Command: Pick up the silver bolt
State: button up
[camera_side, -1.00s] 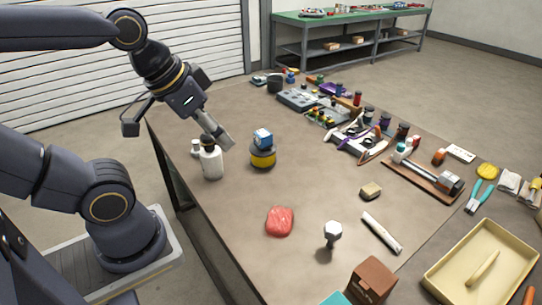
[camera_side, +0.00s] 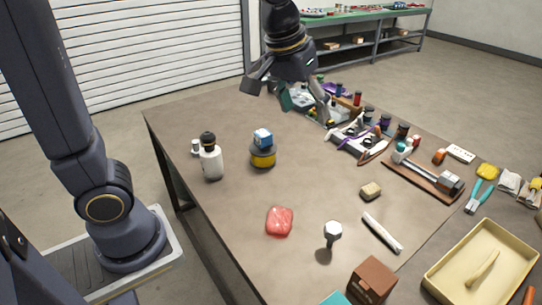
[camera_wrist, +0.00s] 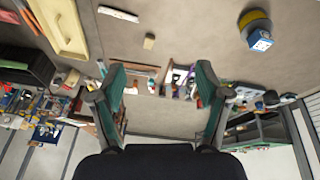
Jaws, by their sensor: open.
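The silver bolt (camera_side: 332,233) stands on the table near its front edge in the side view, with its head up. I cannot make it out in the wrist view. My gripper (camera_side: 304,107) is over the far part of the table, well behind the bolt and apart from it. In the wrist view my gripper (camera_wrist: 160,80) has its two green-padded fingers spread wide with nothing between them.
A red lump (camera_side: 279,221), a white bar (camera_side: 382,233) and a brown box (camera_side: 371,281) lie around the bolt. A beige tray (camera_side: 440,284) is at the right. Cluttered parts line the table's back edge.

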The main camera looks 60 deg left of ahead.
jog(key=w+d+f+g, duration=0.3)
jog(key=w+d+f, duration=0.35)
jog(key=f, duration=0.35)
jog(key=m, duration=0.1)
send_near(334, 227)
jog(key=shift+g, duration=0.4)
jog(key=f, duration=0.5)
jog(key=shift+w+d+f, duration=0.1)
jog(key=shift+w+d, duration=0.2)
jog(key=shift+a+f, duration=0.2)
jog(key=shift+f, duration=2.95)
jog(key=shift+c, duration=0.3)
jog(key=c, duration=1.2)
jog(key=shift+r, duration=0.2)
jog(key=shift+c, duration=0.2)
